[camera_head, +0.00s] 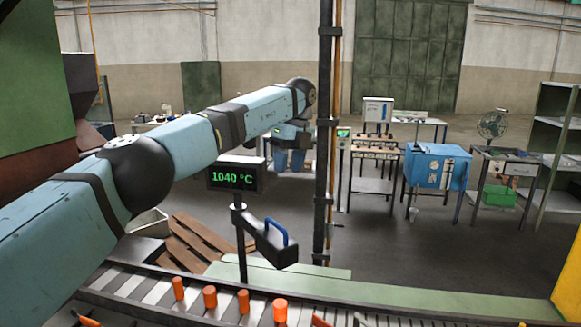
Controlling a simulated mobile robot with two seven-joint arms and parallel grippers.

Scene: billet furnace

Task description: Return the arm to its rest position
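My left arm (190,145) comes in from the left edge and reaches across to an elbow near the top middle. Beyond the elbow, its far end with the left gripper (289,150) shows small and partly hidden, left of the dark vertical post. I cannot tell whether its fingers are open or shut, and I see nothing clearly held. My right arm and gripper are not in view.
A dark post (324,130) stands close to my arm's far end. Below my arm are a 1040 °C display (236,176) and a dark device with a blue handle (277,232). Several orange billets (210,297) stand on the roller conveyor (155,292). Floor at right is fairly open.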

